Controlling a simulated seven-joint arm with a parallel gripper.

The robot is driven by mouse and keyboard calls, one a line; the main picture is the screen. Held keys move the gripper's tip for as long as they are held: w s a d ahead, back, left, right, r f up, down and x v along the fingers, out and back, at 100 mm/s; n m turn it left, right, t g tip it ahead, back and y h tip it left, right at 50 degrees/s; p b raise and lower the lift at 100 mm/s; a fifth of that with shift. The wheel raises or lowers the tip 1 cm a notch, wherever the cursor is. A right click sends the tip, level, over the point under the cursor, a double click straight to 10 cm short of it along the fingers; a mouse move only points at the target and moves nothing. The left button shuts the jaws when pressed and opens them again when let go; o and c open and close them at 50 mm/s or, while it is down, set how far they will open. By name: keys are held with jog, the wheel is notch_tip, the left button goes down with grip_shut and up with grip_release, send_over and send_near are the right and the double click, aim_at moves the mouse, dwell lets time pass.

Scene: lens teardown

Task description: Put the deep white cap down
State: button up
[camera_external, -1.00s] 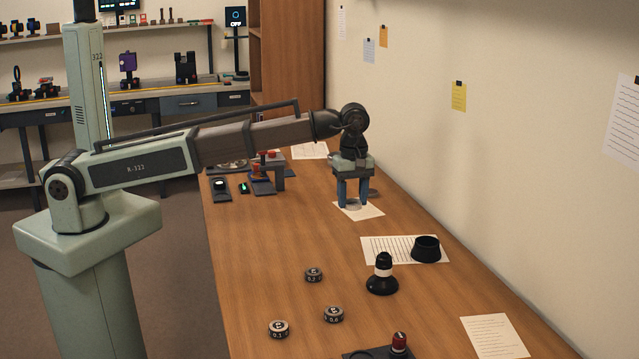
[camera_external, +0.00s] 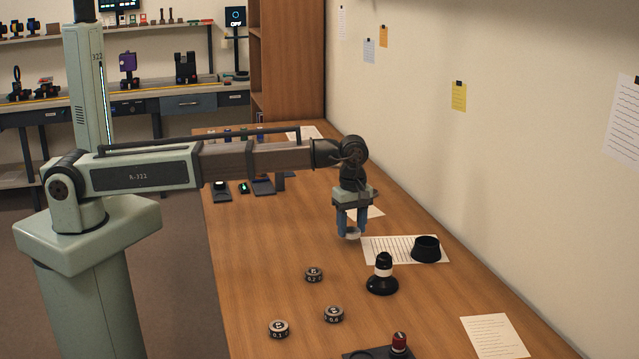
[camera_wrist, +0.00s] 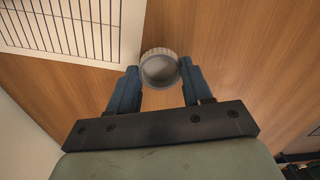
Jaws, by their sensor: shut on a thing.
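The deep white cap (camera_external: 352,234) is between the blue fingertips of my gripper (camera_external: 352,229). In the wrist view the cap (camera_wrist: 159,69) shows as a round, hollow, pale ring with a ridged rim, its open side facing the camera. My gripper (camera_wrist: 159,82) is shut on it, one finger on each side. The cap hangs over bare wood beside the lined sheet; the exact gap to the table cannot be told.
A lined sheet (camera_external: 390,250) lies to the right, with a black cone-shaped ring (camera_external: 426,249) on it. A black-and-white upright part (camera_external: 383,275) stands nearer the camera. Several small round weights, one here (camera_external: 313,275), stand on the wooden table (camera_external: 260,240). Bare wood lies left of my gripper.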

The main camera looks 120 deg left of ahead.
jog(key=shift+f, duration=0.95)
jog(key=shift+f, duration=0.1)
jog(key=o, duration=1)
notch_tip(320, 180, up, 12)
jog(key=shift+r, duration=0.1)
